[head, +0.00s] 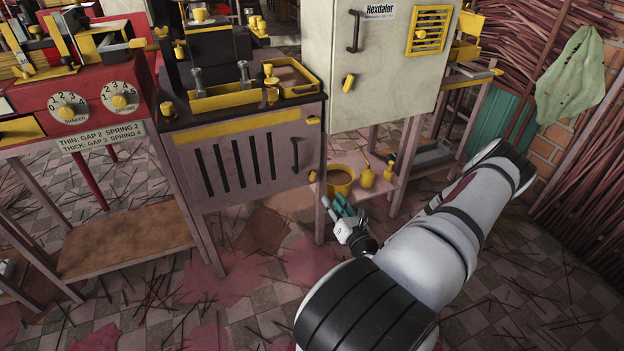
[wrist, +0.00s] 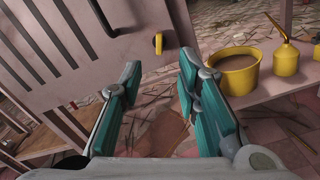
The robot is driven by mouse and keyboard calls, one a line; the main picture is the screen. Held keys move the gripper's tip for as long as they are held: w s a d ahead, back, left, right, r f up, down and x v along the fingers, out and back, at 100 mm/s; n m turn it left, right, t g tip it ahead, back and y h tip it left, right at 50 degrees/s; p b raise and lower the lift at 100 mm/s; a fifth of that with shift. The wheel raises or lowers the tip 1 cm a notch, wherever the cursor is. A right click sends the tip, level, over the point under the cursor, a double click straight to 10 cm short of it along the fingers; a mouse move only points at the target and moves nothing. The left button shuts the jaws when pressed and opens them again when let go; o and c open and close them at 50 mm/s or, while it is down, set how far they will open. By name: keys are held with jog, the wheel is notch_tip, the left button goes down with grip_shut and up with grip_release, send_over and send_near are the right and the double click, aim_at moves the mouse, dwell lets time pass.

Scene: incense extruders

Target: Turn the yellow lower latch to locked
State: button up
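The yellow lower latch (wrist: 158,44) is a small upright tab near the lower right edge of the slatted pinkish-grey lower cabinet door (wrist: 105,60). In the head view the latch (head: 313,176) shows as a small yellow spot below the door's dark handle (head: 295,155). My gripper (head: 337,205) is below and to the right of the latch, in front of the cabinet's right leg. In the wrist view my gripper (wrist: 158,85) has its teal-padded fingers spread with nothing between them. The latch appears beyond the fingertips, apart from them.
A yellow bowl (head: 340,180) of brown stuff and a yellow oil can (head: 367,178) stand on a low shelf right of the latch. A pale upper cabinet (head: 385,90) has its own yellow latch (head: 349,82). Sticks litter the tiled floor (head: 240,310).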

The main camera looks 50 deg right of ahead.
aim_at(315, 175)
jog(key=b+x, duration=0.4)
jog(key=x, duration=0.8)
jog(key=shift+w+d, duration=0.1)
jog(key=shift+w, duration=0.3)
grip_shut()
